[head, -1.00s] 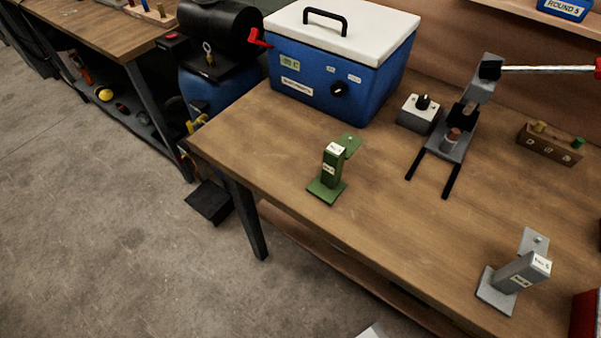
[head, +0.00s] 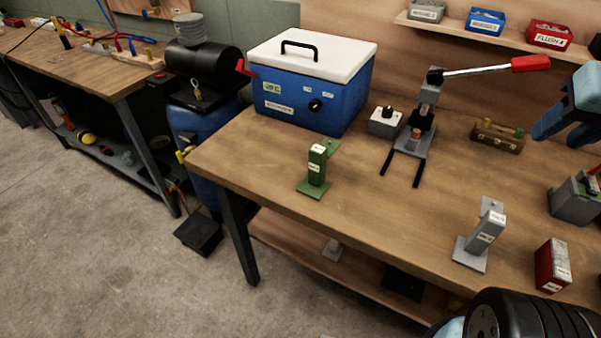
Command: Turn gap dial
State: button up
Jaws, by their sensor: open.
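A small pale grey box with a black knob (head: 385,119) stands beside the lever press (head: 415,135) on the wooden bench. The blue chest with a white lid (head: 312,88) carries another black dial (head: 316,105) on its front, beside small labels. The labels are too small to read, so I cannot tell which is the gap dial. My gripper (head: 562,138), light blue with dark fingers, shows in part at the right edge, open and empty, above the bench and well to the right of both knobs.
A green stand (head: 315,170) and a grey stand (head: 482,238) are upright near the bench's front edge. A red block (head: 552,266) and a grey device (head: 575,200) sit at right. The press lever's red handle (head: 530,63) reaches right. Bins line the shelf above.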

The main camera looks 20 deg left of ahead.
aim_at(388, 111)
jog(key=z, duration=0.35)
jog(key=i, duration=0.1)
jog(key=u, duration=0.9)
jog(key=k, duration=0.85)
jog(key=z, duration=0.05)
